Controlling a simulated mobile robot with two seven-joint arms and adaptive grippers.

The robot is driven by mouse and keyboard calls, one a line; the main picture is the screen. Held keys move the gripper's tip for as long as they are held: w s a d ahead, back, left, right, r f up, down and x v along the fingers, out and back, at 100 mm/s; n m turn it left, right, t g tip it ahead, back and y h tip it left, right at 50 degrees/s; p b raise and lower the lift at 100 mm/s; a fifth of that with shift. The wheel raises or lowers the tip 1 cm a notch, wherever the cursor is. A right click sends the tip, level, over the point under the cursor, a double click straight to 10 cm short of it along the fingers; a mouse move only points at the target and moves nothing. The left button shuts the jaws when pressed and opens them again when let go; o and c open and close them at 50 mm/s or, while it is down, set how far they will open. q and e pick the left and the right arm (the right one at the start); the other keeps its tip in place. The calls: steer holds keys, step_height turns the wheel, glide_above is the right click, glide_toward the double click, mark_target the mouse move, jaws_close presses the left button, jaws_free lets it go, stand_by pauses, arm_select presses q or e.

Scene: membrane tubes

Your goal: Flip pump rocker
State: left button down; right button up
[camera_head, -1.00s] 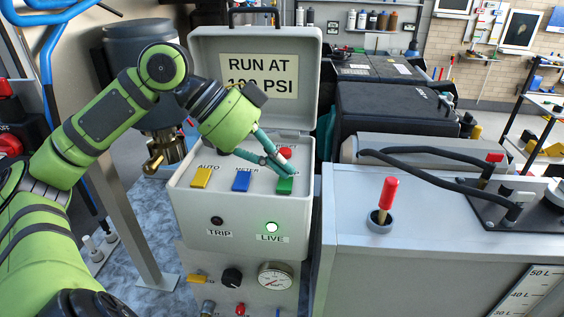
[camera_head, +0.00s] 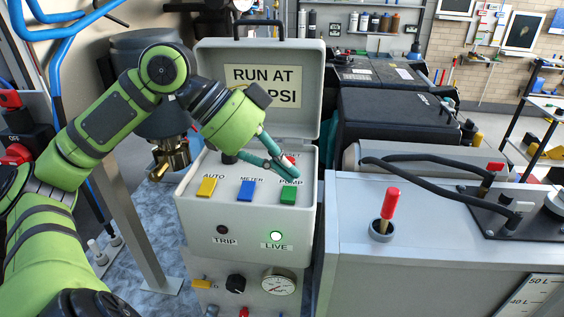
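The green pump rocker (camera_head: 288,195), labelled PUMP, sits at the right of the panel in the open grey control box (camera_head: 250,220). My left gripper (camera_head: 290,173) has its teal fingers converging at the tips, looking shut and empty, just above and behind the rocker. No clear contact with it shows. A yellow AUTO rocker (camera_head: 207,187) and a blue METER rocker (camera_head: 246,190) stand to the left of the pump rocker. A red control (camera_head: 292,158) is partly hidden behind the fingers. The LIVE lamp (camera_head: 276,236) glows green; the TRIP lamp (camera_head: 222,229) is dark. My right gripper is out of view.
The raised lid (camera_head: 220,55) carries a "RUN AT … PSI" sign, partly hidden by my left arm. To the right, a grey tank (camera_head: 430,225) has a red-handled lever (camera_head: 388,205) and black hoses. A pressure gauge (camera_head: 279,283) is below the box.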

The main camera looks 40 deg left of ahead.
mark_target(283, 191)
arm_select(q)
step_height(283, 191, up, 3)
steer(key=p, duration=0.2)
steer(key=shift+a+r+p, duration=0.1)
steer(key=shift+p, duration=0.3)
steer(key=shift+s+a+r+b, duration=0.1)
steer(key=shift+s+a+b, duration=0.1)
steer(key=shift+a+b, duration=0.35)
steer(key=shift+s+a+r+b, duration=0.15)
steer(key=shift+a+b, duration=0.15)
steer(key=shift+b, duration=0.3)
steer(key=v, duration=0.7)
steer(key=shift+w+a+r+b, duration=0.2)
steer(key=shift+a+r+b, duration=0.1)
steer(key=shift+a+b, duration=0.1)
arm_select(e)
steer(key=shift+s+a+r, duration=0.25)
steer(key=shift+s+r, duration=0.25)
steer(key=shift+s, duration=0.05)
